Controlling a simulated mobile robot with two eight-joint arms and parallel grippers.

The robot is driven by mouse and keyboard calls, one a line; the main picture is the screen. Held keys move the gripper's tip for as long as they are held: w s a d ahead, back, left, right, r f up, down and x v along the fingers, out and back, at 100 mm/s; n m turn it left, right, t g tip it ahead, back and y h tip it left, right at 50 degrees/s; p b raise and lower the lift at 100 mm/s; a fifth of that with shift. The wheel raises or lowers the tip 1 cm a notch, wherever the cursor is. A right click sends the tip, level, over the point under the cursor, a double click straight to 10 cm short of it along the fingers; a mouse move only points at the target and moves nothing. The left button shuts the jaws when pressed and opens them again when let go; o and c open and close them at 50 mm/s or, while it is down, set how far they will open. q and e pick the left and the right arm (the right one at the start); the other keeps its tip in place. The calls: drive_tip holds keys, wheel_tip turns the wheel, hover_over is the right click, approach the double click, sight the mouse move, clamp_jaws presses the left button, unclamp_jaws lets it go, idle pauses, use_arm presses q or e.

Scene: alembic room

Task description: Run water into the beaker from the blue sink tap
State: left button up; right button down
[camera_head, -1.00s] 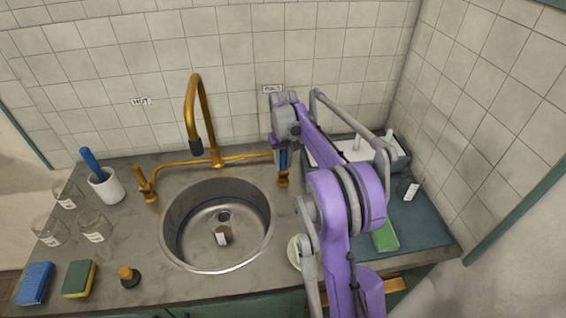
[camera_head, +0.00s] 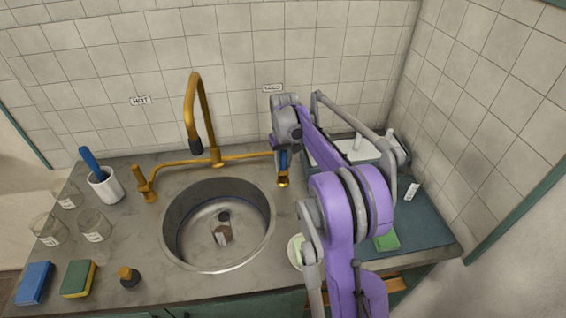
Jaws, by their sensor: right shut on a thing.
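The brass tap (camera_head: 192,105) arches over the round steel sink (camera_head: 268,222). A small brownish vessel with a white label (camera_head: 223,235) stands in the sink near the drain; it looks like the beaker, but I cannot make out its contents. The blue tap handle (camera_head: 283,162) is on the right side of the tap, under the wall label at the right. My right gripper (camera_head: 284,152) is shut on this handle, and the hand hides much of it. I see no clear water stream below the spout. My left gripper is out of view.
Several glass jars (camera_head: 95,226) and a white cup with a blue tool (camera_head: 105,187) stand left of the sink. Sponges (camera_head: 78,279) and a stopper (camera_head: 129,277) lie in front. A drying rack (camera_head: 400,175) is behind my right arm.

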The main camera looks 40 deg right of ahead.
drive_tip(key=shift+s+a+f+t+h+b, duration=0.35)
drive_tip(key=shift+s+t+h, duration=0.15)
drive_tip(key=shift+t, duration=0.2)
drive_tip(key=shift+w, duration=0.1)
drive_tip(key=c, duration=0.6)
unclamp_jaws()
drive_tip(key=shift+r, duration=0.1)
drive_tip(key=shift+w+r, duration=0.1)
drive_tip(key=shift+r, duration=0.15)
drive_tip(key=v, duration=1)
drive_tip(key=shift+s+d+r+p, duration=0.15)
drive_tip(key=shift+s+r+p, duration=0.15)
drive_tip(key=shift+s, duration=0.05)
